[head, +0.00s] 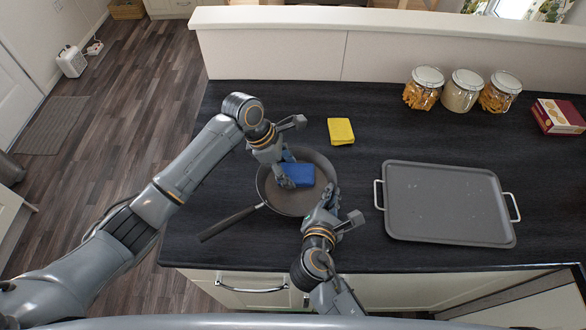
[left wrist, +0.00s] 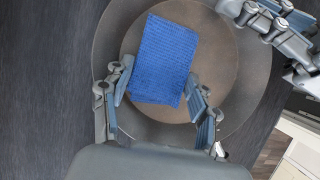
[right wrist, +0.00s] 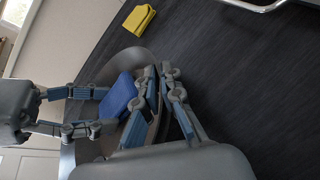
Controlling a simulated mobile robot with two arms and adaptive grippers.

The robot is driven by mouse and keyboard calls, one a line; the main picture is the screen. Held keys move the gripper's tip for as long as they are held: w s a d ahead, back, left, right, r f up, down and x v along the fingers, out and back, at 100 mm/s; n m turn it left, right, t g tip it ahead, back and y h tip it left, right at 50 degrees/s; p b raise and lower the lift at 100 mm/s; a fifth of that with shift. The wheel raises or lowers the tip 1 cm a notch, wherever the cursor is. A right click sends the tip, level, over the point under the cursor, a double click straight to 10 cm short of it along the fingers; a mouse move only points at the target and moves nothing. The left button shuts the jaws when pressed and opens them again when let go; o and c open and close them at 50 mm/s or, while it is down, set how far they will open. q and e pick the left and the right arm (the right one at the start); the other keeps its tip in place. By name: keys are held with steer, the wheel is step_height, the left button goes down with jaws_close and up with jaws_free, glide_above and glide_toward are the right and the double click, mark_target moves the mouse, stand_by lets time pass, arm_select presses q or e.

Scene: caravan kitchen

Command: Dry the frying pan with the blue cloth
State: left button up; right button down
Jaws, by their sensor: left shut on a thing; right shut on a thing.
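The dark frying pan (head: 272,199) rests on the black counter, its handle (head: 232,222) toward the lower left. The folded blue cloth (head: 300,173) lies over the inside of the pan. My left gripper (head: 284,176) is above the pan and shut on the cloth; in the left wrist view its fingers (left wrist: 157,92) are on either side of the cloth (left wrist: 165,55), over the brownish pan floor. My right gripper (head: 331,196) is at the pan's right rim; in the right wrist view its fingers (right wrist: 163,85) are shut on the rim, whose pinched part they partly hide.
A yellow cloth (head: 341,131) lies behind the pan. A grey tray (head: 445,205) with two handles is to the right. Several glass jars (head: 464,91) and a red box (head: 559,117) stand along the back. Clear counter lies left of the pan. A raised ledge (head: 400,22) bounds the back.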

arm_select(q)
steer(key=shift+s+a+f, duration=0.15)
steer(key=shift+s+a, duration=0.8)
steer(key=shift+a, duration=0.15)
steer(key=shift+s+d, duration=0.15)
steer(key=shift+s, duration=0.55)
steer(key=shift+s+d, duration=0.1)
steer(key=shift+s, duration=0.6)
arm_select(e)
steer(key=shift+d, duration=0.1)
arm_select(q)
steer(key=shift+w+d, duration=0.95)
steer(key=shift+d, duration=0.15)
steer(key=shift+r, duration=4.35)
step_height(320, 180, up, 6)
glide_above(287, 192)
steer(key=w, duration=0.2)
steer(key=shift+d, duration=0.35)
arm_select(e)
steer(key=c, duration=1.4)
jaws_free()
steer(key=shift+c, duration=0.2)
